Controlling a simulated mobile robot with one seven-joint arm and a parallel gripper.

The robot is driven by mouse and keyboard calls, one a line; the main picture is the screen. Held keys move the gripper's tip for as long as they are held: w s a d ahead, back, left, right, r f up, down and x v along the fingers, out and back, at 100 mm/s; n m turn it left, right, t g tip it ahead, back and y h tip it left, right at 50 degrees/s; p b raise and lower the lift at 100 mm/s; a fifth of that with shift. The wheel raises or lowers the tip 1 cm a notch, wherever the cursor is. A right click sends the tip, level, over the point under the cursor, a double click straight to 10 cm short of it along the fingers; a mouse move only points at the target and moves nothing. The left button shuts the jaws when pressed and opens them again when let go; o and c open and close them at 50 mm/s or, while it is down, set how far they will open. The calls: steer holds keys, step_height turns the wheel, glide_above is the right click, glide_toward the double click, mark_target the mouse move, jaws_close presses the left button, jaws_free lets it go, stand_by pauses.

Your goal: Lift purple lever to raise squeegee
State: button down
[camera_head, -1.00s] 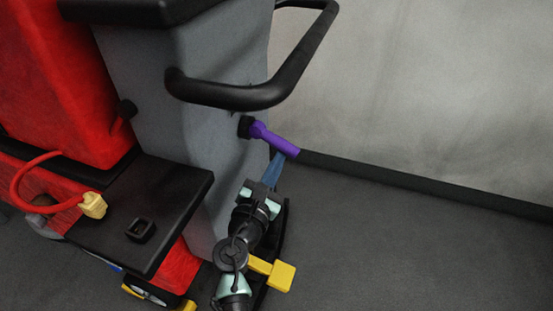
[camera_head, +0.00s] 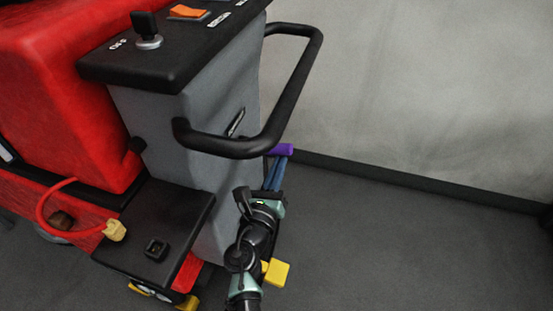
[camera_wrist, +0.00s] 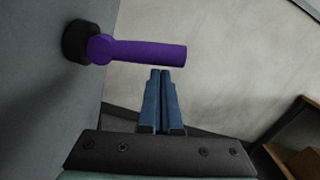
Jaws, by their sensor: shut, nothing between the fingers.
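The purple lever (camera_head: 284,150) sticks out from the grey rear body of the scrubber. In the head view the black push handle hides its base, and its free end shows nearly level. In the wrist view the whole lever (camera_wrist: 140,52) lies about level, running right from a round black pivot (camera_wrist: 78,41). My gripper (camera_head: 279,161) has its blue fingers shut and empty. In the wrist view its fingertips (camera_wrist: 160,73) sit just under the lever's outer half; I cannot tell whether they touch it. I cannot make out the squeegee.
The black push handle (camera_head: 299,93) loops over the lever and my gripper. The grey body (camera_head: 190,150) stands close on the left. A yellow pedal (camera_head: 277,272) is low beside my arm. The pale wall (camera_head: 420,90) is behind; floor on the right (camera_head: 400,250) is clear.

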steer(key=shift+r+n+p, duration=0.85)
steer(key=shift+n+p, duration=0.45)
steer(key=shift+n, duration=0.1)
steer(key=s+a+f+b, duration=0.1)
steer(key=s+f, duration=0.3)
steer(key=s, duration=0.7)
steer(key=shift+a, duration=0.3)
